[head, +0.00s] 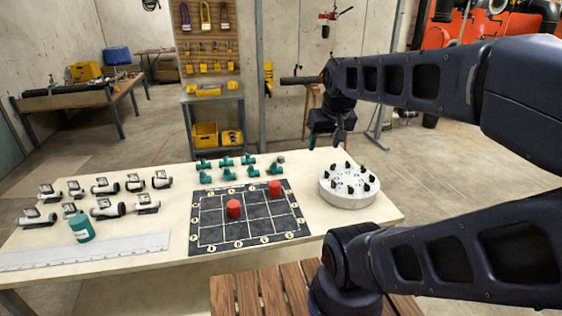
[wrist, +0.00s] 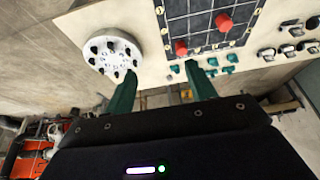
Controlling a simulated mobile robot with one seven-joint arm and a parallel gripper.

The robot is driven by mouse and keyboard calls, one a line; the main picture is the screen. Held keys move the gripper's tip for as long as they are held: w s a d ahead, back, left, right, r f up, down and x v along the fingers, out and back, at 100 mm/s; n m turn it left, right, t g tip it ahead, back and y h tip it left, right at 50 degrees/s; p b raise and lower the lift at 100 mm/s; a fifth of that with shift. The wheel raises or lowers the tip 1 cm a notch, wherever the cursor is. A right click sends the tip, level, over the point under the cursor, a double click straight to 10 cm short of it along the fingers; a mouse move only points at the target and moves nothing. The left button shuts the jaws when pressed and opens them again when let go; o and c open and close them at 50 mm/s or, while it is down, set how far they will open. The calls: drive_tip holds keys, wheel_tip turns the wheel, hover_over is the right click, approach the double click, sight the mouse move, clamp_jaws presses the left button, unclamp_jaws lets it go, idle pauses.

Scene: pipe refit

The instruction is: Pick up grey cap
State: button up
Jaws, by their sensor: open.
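A small grey piece, apparently the grey cap (head: 281,159), sits on the table at the right end of the back row of teal fittings (head: 228,162). It is too small to make out in detail, and I cannot pick it out surely in the wrist view. My gripper (head: 341,136) hangs above the table's back right edge, right of the grey piece and behind the white round holder. In the wrist view, my gripper (wrist: 160,72) shows two teal fingers spread wide with nothing between them.
The white round holder (head: 348,199) with black knobs stands at the table's right. A black grid board (head: 212,231) carries two red cylinders (head: 233,209).

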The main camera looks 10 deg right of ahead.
drive_tip(key=shift+o, duration=0.7)
